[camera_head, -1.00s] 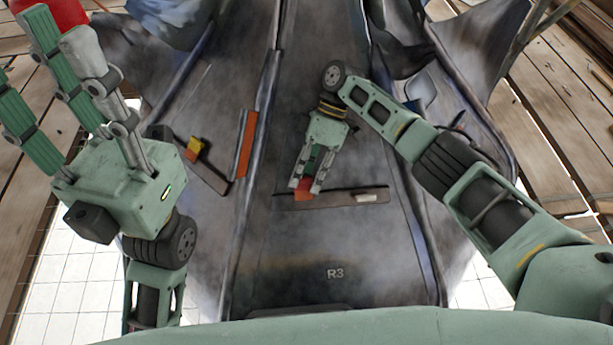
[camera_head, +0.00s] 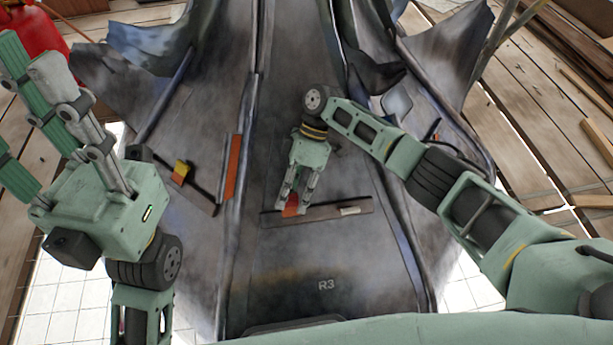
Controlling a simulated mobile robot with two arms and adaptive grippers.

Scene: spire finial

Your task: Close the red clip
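The red clip (camera_head: 291,204) sits on the dark bar (camera_head: 325,211) that lies across the grey panel above the R3 marking. My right gripper (camera_head: 292,209) reaches down over the clip from the upper side. Its two fingers are apart, one on each side of the red part, and hide some of it. I cannot tell whether the fingers press on the clip. My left gripper (camera_head: 25,95) is raised at the left, with its fingers spread and empty, away from the clip.
A yellow clip (camera_head: 181,172) is on another dark bar at the left. An orange strip (camera_head: 233,165) lies on the panel ridge. A white piece (camera_head: 350,211) is on the bar right of the red clip. Wooden planks (camera_head: 535,130) flank the structure.

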